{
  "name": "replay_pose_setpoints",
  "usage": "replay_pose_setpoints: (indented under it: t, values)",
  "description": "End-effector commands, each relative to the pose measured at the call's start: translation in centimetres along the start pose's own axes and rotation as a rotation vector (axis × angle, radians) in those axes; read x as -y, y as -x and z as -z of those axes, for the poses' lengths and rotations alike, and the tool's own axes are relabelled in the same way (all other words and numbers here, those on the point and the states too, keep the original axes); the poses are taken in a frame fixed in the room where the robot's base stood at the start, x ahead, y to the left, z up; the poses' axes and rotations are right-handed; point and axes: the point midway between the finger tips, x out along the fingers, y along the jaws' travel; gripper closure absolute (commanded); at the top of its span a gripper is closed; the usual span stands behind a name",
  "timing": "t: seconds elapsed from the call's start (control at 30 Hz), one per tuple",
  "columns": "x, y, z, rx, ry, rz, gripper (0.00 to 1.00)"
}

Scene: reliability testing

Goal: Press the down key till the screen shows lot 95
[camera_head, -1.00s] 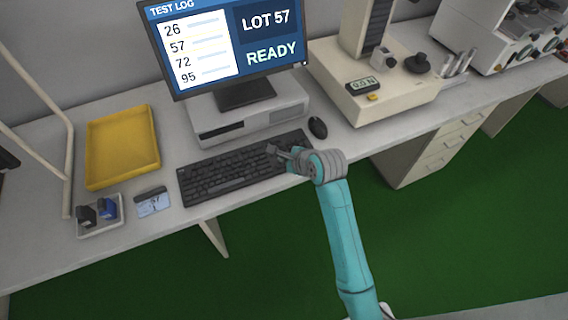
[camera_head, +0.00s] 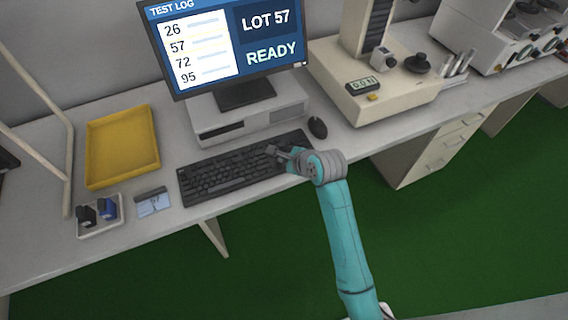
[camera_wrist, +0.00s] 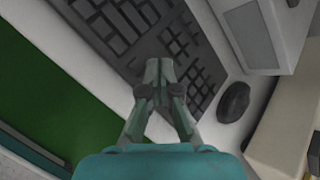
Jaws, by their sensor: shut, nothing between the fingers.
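The screen (camera_head: 225,45) shows a test log list of 26, 57, 72 and 95, with "LOT 57" and "READY" at its right. The black keyboard (camera_head: 222,175) lies on the bench below it; it also shows in the wrist view (camera_wrist: 122,28). My gripper (camera_head: 275,153) is over the right part of the keyboard. In the wrist view my gripper (camera_wrist: 160,68) is shut and empty, its fingertips together over the keys near the arrow and number blocks. The down key cannot be made out; the fingers may hide it. I cannot tell whether the tips touch a key.
A black mouse (camera_head: 317,128) lies right of the keyboard. A yellow tray (camera_head: 90,183), a card (camera_head: 153,203) and a small white tray (camera_head: 86,232) lie at the left. A beige test stand (camera_head: 400,105) stands at the right.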

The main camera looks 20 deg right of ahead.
Motion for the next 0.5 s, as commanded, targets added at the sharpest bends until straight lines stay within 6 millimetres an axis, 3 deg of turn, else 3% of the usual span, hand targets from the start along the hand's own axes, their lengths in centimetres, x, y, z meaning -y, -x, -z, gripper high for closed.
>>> replay_pose_setpoints:
  t: [0.5]
  values:
    - [-0.34, -0.44, 0.33, 0.000, 0.000, 0.000, 1.00]
